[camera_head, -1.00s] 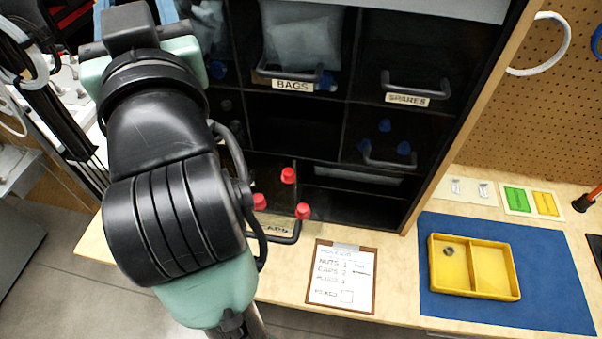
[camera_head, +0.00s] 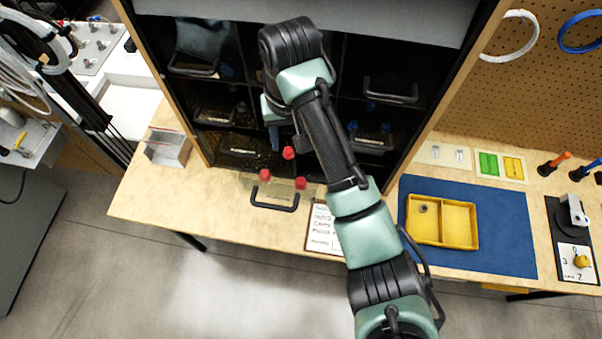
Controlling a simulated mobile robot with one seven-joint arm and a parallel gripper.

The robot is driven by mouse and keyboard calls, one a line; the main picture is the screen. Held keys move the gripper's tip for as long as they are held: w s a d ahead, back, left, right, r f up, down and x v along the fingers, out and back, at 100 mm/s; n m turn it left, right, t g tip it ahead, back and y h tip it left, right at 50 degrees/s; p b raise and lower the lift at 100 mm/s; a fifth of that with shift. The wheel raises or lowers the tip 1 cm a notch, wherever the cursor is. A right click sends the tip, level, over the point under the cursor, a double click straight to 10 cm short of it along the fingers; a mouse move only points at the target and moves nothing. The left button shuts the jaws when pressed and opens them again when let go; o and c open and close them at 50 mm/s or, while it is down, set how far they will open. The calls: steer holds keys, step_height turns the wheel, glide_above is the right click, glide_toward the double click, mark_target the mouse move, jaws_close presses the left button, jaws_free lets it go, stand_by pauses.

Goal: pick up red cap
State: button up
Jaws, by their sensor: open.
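Three red caps show in the head view: one at the back (camera_head: 289,152), one at the left (camera_head: 265,175) and one at the right (camera_head: 300,183). They are at a clear pulled-out bin with a dark handle (camera_head: 275,206), low in the black shelf. My gripper (camera_head: 284,142) is open, pointing down just above and behind the back cap. One finger shows as a bluish strip; the rest is partly hidden by my wrist. I cannot tell whether it touches the back cap.
The black shelf's dividers and upper bins surround my wrist. A clipboard (camera_head: 321,232) lies right of the bin, partly behind my arm. A yellow tray (camera_head: 424,235) with a nut in its left compartment sits on a blue mat (camera_head: 500,262). The table's left front is clear.

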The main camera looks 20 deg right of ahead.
steer(key=shift+g, duration=0.6)
steer(key=f+b, duration=0.2)
steer(key=f, duration=0.1)
steer(key=s+d+f+b, duration=0.1)
steer(key=f+b, duration=0.1)
steer(key=f, duration=0.1)
steer(key=s+f+b, duration=0.1)
steer(key=f+b, duration=0.1)
steer(key=shift+d+f+b, duration=0.3)
steer(key=shift+f+b, duration=0.05)
steer(key=shift+f, duration=0.05)
steer(key=shift+f+p, duration=0.65)
steer(key=shift+f, duration=2)
jaws_close()
